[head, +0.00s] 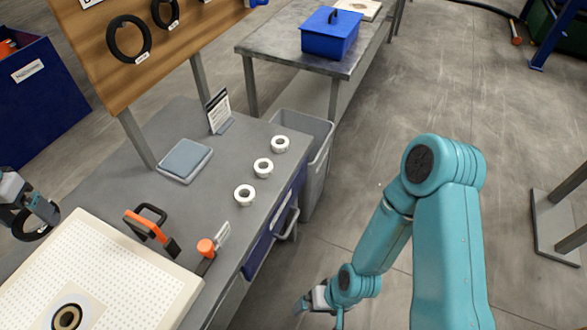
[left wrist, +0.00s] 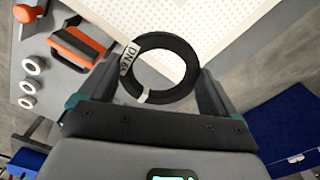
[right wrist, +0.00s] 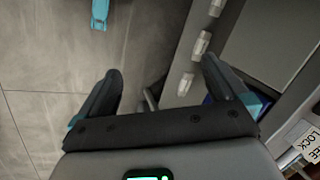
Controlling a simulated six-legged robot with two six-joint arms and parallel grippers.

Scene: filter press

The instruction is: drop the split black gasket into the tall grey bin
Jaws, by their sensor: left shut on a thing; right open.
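My left gripper (head: 38,210) is at the left edge of the head view, shut on a black ring gasket (left wrist: 181,50). The gasket has a pale "DN" label and a light patch on its lower edge; I cannot tell whether that patch is the split. It also shows dark under the gripper in the head view (head: 36,234). The tall grey bin (head: 319,168) stands on the floor past the bench's right side, far from the left gripper. Its inside is mostly hidden. My right gripper (right wrist: 160,75) is open and empty, low beside the bench drawers.
A white perforated plate (head: 120,275), an orange-handled tool (head: 150,230), an orange-knobbed scraper (head: 206,248), a grey-blue pad (head: 185,159) and three white rings (head: 263,167) lie on the bench (head: 205,215). A wooden board (head: 160,45) with black rings rises behind.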

